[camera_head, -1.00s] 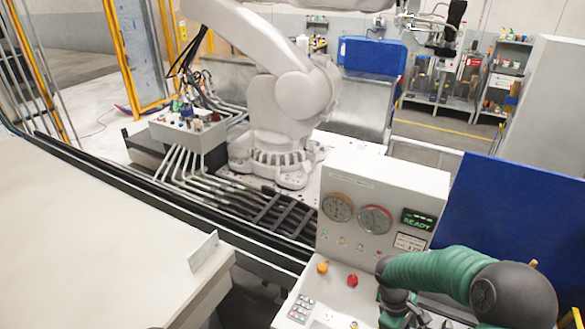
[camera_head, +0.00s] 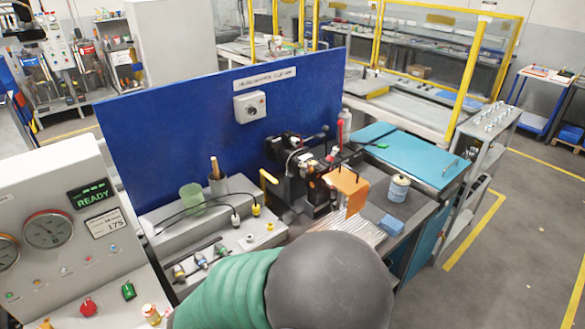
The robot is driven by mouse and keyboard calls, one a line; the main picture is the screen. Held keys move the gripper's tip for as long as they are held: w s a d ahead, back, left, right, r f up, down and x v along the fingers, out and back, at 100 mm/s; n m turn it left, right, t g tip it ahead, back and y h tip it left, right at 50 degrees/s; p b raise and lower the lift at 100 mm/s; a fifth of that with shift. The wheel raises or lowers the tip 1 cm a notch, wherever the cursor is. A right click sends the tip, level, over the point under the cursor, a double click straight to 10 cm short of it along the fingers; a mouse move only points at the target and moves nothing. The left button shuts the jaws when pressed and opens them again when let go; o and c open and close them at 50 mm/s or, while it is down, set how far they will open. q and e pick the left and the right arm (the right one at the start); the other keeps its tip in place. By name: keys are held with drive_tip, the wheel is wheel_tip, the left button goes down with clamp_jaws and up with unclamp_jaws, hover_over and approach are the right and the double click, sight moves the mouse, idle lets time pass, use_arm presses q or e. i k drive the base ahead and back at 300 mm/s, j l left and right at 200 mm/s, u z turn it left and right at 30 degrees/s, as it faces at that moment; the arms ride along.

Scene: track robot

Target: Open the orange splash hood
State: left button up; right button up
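The orange splash hood (camera_head: 348,188) is at the right of centre in the head view. It is a bent orange sheet on the front of a black bench machine (camera_head: 298,168). A flat part faces up and a flap hangs down at its front. My arm, with a green sleeve and a dark grey rounded joint, rises from the bottom centre in front of the bench. Neither gripper can be seen, and nothing is seen touching the hood.
A blue panel (camera_head: 190,125) stands behind the bench. A white can (camera_head: 398,187) and a blue block (camera_head: 391,224) sit right of the hood. A control box with gauges (camera_head: 52,225) is at the left. Open floor (camera_head: 530,215) lies at the right.

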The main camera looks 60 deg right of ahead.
sight(345, 180)
drive_tip(key=z, duration=2.45)
drive_tip(key=i+l, duration=0.05)
